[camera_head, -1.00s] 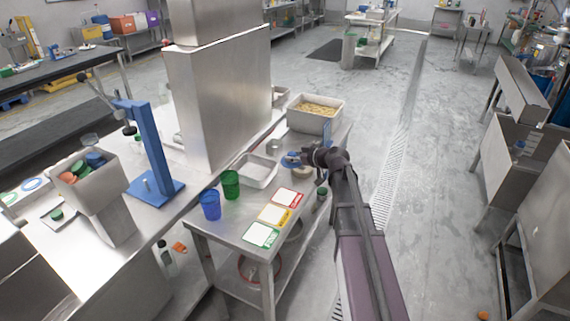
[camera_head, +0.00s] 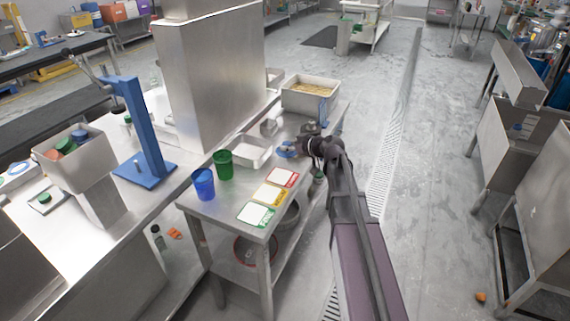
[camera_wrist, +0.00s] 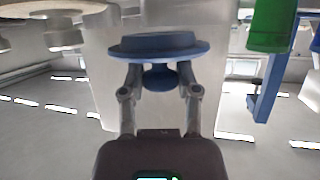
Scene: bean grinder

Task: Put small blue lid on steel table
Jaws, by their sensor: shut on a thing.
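The small blue lid (camera_wrist: 158,45) is in my gripper (camera_wrist: 160,78) in the wrist view, with the fingers shut on the knob under its wide rim. In the head view the blue lid (camera_head: 287,151) shows at the tip of my gripper (camera_head: 303,150), over the far part of the steel table (camera_head: 231,213). I cannot tell from the head view how high the lid is above the table top.
A blue stand (camera_head: 147,135) is on the left counter. Bare table shows around the cards.

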